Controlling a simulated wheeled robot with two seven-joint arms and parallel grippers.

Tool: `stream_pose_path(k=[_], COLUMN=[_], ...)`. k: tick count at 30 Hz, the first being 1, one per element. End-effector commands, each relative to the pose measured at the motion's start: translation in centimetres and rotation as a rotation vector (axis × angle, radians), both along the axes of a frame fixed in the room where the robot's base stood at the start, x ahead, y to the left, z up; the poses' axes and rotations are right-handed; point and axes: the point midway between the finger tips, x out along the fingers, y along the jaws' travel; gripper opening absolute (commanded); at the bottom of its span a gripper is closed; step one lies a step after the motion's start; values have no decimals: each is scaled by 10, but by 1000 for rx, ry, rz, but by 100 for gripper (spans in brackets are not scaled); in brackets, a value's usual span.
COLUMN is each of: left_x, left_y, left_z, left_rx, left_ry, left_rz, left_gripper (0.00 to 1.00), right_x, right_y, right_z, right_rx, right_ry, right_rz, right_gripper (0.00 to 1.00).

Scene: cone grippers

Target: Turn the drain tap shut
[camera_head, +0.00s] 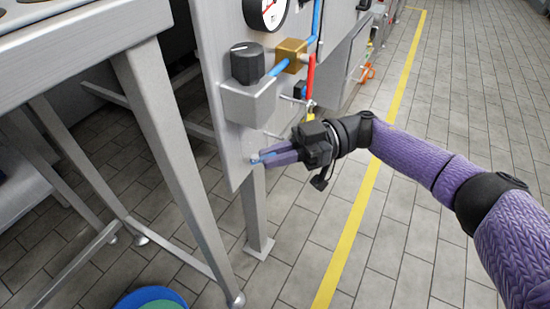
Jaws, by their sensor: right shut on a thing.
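My right gripper (267,156), with purple fingers, reaches in from the right to the lower edge of the grey upright panel (222,125). It is shut on a small blue part (254,160) low on the panel, which I take to be the drain tap. The fingers hide most of this part, so I cannot tell how far it is turned. My left gripper is not in view.
Above the gripper, the panel carries a black knob (247,63) on a grey box, a brass block (291,55) with blue pipe, a red lever (310,76) and a gauge (268,8). A steel table (75,50) stands left. Tiled floor with a yellow line (347,247) is open right.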

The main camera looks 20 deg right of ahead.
Motion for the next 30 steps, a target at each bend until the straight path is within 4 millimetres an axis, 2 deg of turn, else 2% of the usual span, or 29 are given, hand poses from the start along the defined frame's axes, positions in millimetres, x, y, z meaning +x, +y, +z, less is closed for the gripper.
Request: stream_pose_path(k=[13, 14, 18, 26, 30], left_x=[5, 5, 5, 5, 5], left_y=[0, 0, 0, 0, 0], left_z=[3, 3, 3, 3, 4], left_rx=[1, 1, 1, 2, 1], left_ry=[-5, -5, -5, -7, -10], left_rz=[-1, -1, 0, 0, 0], left_gripper=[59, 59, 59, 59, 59], right_x=[0, 0, 0, 0, 1], right_y=[0, 0, 0, 0, -10], right_z=[-1, -1, -1, 0, 0], right_rx=[-2, -1, -1, 0, -1], right_ry=[3, 2, 2, 1, 0], right_rz=[10, 10, 10, 9, 7], right_gripper=[0, 17, 47, 49, 49])
